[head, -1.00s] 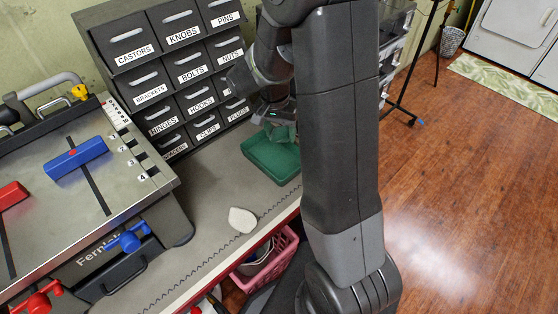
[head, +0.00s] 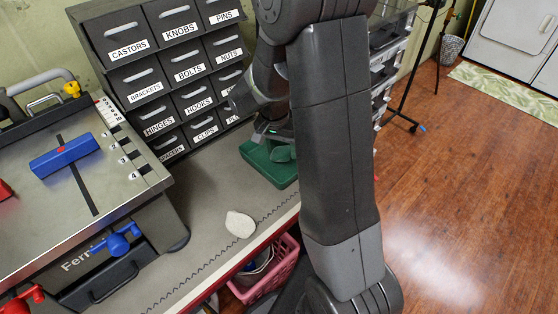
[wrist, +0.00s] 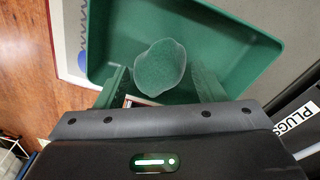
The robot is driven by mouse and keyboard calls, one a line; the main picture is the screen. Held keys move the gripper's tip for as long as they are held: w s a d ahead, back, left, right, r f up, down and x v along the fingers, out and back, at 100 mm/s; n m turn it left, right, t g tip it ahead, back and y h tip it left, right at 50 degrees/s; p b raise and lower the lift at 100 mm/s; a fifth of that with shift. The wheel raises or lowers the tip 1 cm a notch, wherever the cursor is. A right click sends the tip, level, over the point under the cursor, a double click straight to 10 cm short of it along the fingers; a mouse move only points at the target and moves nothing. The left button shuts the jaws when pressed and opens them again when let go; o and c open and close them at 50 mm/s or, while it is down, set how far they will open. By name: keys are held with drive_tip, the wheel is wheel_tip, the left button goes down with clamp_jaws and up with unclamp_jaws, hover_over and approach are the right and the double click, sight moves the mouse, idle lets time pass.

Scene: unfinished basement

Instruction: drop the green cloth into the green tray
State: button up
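The green tray (head: 262,170) stands on the grey bench below the drawer cabinet. It fills the upper part of the wrist view (wrist: 235,72). The green cloth (wrist: 160,68) is a small rounded piece over the tray's floor and looks to lie inside it. In the head view the cloth (head: 282,154) shows within the tray, partly hidden by my arm. My gripper (wrist: 160,88) is above the tray's near part. Its two fingers are wide apart on either side, with the cloth beyond them and not pinched.
A pale, flat rounded piece (head: 240,224) lies on the bench. The labelled drawer cabinet (head: 170,70) stands close behind the tray. A metal-topped machine (head: 90,190) is at left. A pink basket (head: 268,268) sits below the bench edge. Open wooden floor lies at right.

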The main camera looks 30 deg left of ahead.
drive_tip(key=shift+o, duration=1.3)
wheel_tip(320, 180, up, 14)
drive_tip(key=s+p, duration=0.1)
drive_tip(key=shift+s+a, duration=0.2)
drive_tip(key=shift+a, duration=0.2)
drive_tip(key=shift+f, duration=0.15)
drive_tip(key=f, duration=0.4)
drive_tip(key=w+f, duration=0.1)
drive_tip(key=f, duration=0.4)
drive_tip(key=d+f+b, duration=0.1)
drive_tip(key=f, duration=0.3)
drive_tip(key=shift+w+f, duration=0.2)
drive_tip(key=shift+f, duration=0.2)
drive_tip(key=shift+a+r+p, duration=0.1)
drive_tip(key=shift+r+p, duration=1.4)
drive_tip(key=shift+r, duration=0.65)
